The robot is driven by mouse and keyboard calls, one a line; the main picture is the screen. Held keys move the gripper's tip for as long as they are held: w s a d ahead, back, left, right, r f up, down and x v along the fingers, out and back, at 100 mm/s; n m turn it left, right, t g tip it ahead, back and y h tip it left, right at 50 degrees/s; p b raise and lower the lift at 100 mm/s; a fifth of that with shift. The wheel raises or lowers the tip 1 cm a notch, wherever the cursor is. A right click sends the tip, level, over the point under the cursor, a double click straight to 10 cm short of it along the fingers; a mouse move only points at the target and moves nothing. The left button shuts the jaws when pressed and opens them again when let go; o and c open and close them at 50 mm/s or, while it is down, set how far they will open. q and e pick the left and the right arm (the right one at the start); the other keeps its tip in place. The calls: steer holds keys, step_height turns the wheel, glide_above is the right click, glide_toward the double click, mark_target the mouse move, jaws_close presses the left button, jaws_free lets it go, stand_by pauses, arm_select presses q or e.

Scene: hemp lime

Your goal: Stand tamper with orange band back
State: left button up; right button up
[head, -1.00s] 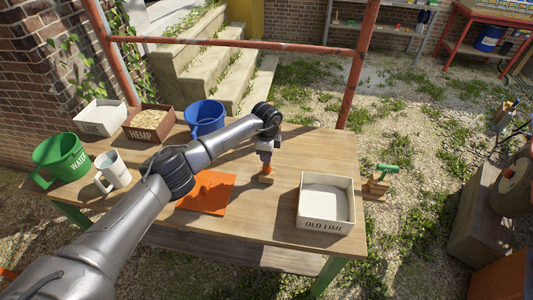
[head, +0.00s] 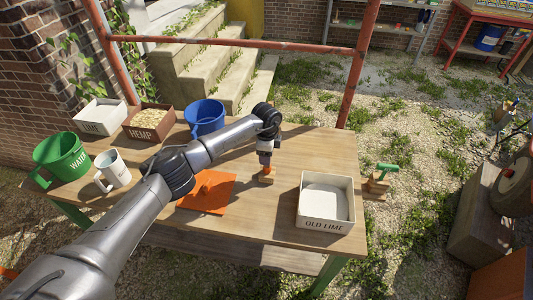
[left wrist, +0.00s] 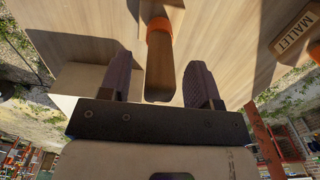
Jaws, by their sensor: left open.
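The tamper with the orange band (head: 267,171) is at the middle of the wooden table, directly below my left gripper (head: 265,153). Its orange part and a small wooden end show in the head view; my gripper hides the rest. In the left wrist view, the tamper's wooden body (left wrist: 160,72) with its orange band (left wrist: 159,27) lies between the two dark fingers of my left gripper (left wrist: 159,82). The fingers are open, with a gap on both sides of the wood. I cannot tell for sure whether the tamper is upright or tilted. My right gripper is out of view.
An orange board (head: 207,196) lies left of the tamper and an OLD LIME tray (head: 326,226) stands to its right. A green-handled tool (head: 381,177) is beyond the table's right edge. A blue bucket (head: 203,118), HEMP box (head: 148,134), white mug (head: 117,177) and green WATER can (head: 62,156) stand left.

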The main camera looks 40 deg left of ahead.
arm_select(q)
step_height(320, 180, up, 14)
steer(key=p, duration=0.1)
steer(key=shift+p, duration=0.3)
steer(key=shift+f, duration=0.1)
